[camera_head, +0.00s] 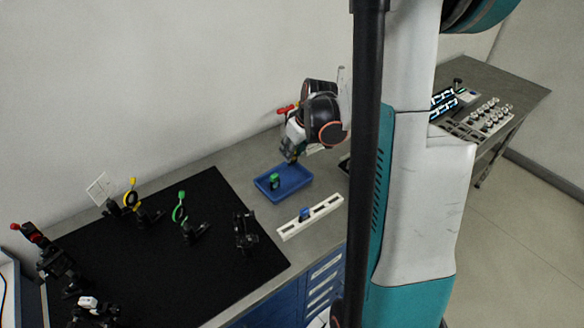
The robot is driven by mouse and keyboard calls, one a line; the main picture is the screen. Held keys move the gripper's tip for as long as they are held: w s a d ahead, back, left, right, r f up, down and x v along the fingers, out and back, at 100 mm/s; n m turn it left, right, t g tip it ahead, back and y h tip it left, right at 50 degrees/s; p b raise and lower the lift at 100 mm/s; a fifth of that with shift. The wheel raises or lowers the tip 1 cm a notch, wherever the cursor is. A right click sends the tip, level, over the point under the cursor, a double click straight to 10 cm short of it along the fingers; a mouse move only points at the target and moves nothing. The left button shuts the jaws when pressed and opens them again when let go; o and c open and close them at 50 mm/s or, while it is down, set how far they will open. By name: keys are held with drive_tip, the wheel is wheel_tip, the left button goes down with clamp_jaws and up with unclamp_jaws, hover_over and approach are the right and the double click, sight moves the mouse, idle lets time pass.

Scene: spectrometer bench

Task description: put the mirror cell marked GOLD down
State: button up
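My gripper (291,156) is above the back right part of a blue tray (262,190), pointing down. Its fingers are small and dark here, and I cannot tell whether they are open or shut or hold anything. A small green piece (275,182) is in the tray, left of and below the gripper in the picture. A small blue piece (305,214) sits on a white slotted rack (326,205) in front of the tray. No GOLD marking is legible, so I cannot tell which piece is the mirror cell.
A black board (150,265) to the left carries a yellow ring mount (131,198), a green ring mount (180,208) and several dark mounts. A red-handled item (287,109) is behind my gripper. A second bench (505,82) at the right holds several small parts.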

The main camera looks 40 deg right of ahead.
sight(293, 163)
drive_tip(key=shift+f+b, duration=0.55)
drive_tip(key=shift+f, duration=2.6)
drive_tip(key=shift+f, duration=0.15)
drive_tip(key=o, duration=1)
drive_tip(key=p+v, duration=0.2)
drive_tip(key=v, duration=1)
drive_tip(key=shift+s, duration=0.1)
